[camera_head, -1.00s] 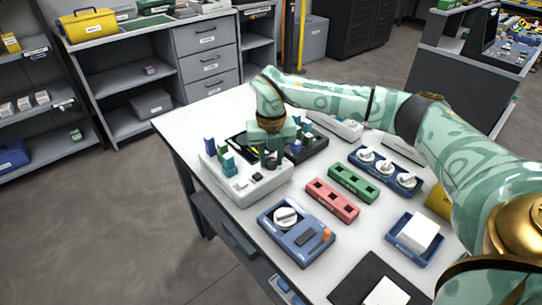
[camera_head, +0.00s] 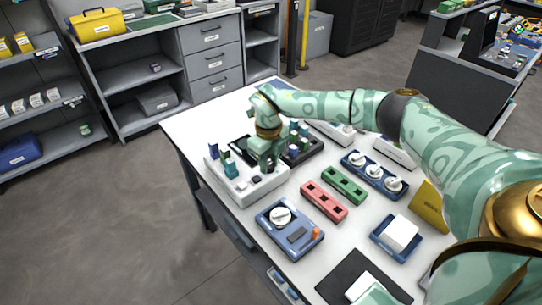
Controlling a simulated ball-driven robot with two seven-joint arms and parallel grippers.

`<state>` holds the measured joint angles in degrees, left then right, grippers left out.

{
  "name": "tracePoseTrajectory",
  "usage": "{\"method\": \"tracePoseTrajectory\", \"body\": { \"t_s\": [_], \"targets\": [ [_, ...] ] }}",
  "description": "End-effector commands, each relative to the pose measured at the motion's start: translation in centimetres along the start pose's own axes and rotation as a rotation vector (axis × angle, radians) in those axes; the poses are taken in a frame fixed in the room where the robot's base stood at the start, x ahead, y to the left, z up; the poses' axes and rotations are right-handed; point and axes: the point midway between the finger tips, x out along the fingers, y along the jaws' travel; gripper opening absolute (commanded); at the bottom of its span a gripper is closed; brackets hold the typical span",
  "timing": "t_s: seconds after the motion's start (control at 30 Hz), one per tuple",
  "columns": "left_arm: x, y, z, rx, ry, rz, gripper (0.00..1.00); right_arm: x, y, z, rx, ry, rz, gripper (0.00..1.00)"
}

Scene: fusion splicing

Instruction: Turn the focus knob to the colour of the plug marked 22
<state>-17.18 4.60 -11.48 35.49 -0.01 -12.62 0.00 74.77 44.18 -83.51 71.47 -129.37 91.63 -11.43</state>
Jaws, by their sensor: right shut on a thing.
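A white splicing unit (camera_head: 240,193) stands near the left edge of the table. Upright blue (camera_head: 214,152), green (camera_head: 224,157) and teal (camera_head: 231,169) pieces stand along its left side. My right gripper (camera_head: 268,168) points down at the unit's right end. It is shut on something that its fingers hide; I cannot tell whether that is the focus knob. A dark tray (camera_head: 303,153) with coloured pieces, perhaps the plugs, lies just behind the gripper. No number 22 is readable. My left gripper is not in view.
In front lies a blue device (camera_head: 272,238) with a white dial (camera_head: 281,215). Red (camera_head: 323,201) and green (camera_head: 345,186) slotted blocks, a blue holder with three white knobs (camera_head: 375,174) and a blue tray with a white block (camera_head: 400,234) stand to the right.

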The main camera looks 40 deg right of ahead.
Motion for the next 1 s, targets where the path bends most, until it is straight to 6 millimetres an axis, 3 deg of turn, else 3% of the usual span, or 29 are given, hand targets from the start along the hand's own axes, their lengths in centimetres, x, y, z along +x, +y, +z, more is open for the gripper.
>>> {"method": "tracePoseTrajectory", "body": {
  "t_s": [0.4, 1.0],
  "targets": [
    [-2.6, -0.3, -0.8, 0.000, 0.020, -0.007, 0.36, -0.4, 0.0, 0.1, -0.392, -0.004, -0.002, 0.07],
    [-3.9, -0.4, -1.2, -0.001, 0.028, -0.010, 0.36, -0.2, 0.0, 0.1, -0.835, -0.004, -0.002, 0.07]
  ]
}}
